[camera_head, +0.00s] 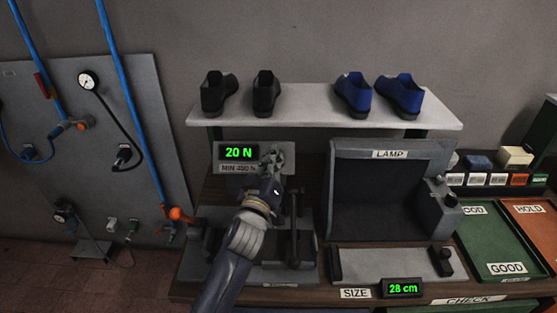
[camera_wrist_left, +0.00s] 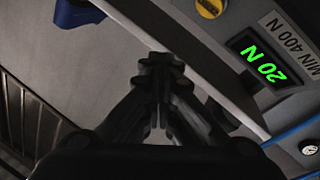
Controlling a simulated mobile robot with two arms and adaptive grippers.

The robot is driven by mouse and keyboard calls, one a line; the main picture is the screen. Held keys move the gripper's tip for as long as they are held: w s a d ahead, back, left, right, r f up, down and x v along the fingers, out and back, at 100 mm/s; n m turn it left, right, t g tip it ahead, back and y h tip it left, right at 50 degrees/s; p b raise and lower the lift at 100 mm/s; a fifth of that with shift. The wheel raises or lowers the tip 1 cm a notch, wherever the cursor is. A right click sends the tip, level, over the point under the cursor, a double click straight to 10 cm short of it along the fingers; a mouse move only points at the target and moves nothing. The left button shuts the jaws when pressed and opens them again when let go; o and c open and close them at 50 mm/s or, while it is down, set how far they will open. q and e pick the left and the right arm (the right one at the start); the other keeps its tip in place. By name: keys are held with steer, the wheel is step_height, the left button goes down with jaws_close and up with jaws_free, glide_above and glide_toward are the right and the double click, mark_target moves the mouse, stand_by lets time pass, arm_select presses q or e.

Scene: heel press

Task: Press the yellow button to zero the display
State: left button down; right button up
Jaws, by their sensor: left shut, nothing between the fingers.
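The display (camera_head: 238,153) reads 20 N in green on the front of a grey panel. It also shows at the right of the left wrist view (camera_wrist_left: 265,62). The yellow button (camera_wrist_left: 209,8) sits on the same panel, at the top edge of the left wrist view. In the head view I cannot make it out; my left gripper covers that part of the panel. My left gripper (camera_head: 272,157) is shut and empty in front of the panel, just right of the display. Its closed fingertips (camera_wrist_left: 160,65) appear apart from the button in the left wrist view. My right gripper is not in view.
A shelf (camera_head: 325,108) with black shoes (camera_head: 265,93) and blue shoes (camera_head: 354,92) runs above the panel. A press fixture with a dark lever (camera_head: 294,230) stands below. A lamp box (camera_head: 390,195) is to the right.

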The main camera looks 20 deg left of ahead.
arm_select(q)
steer(key=w+a+f+b, duration=0.2)
steer(key=w+f+b, duration=0.3)
steer(key=w, duration=0.1)
steer(key=shift+r, duration=0.1)
stand_by(1.5)
steer(key=shift+w+f+b, duration=0.25)
steer(key=shift+w+b, duration=0.05)
steer(key=shift+w, duration=0.1)
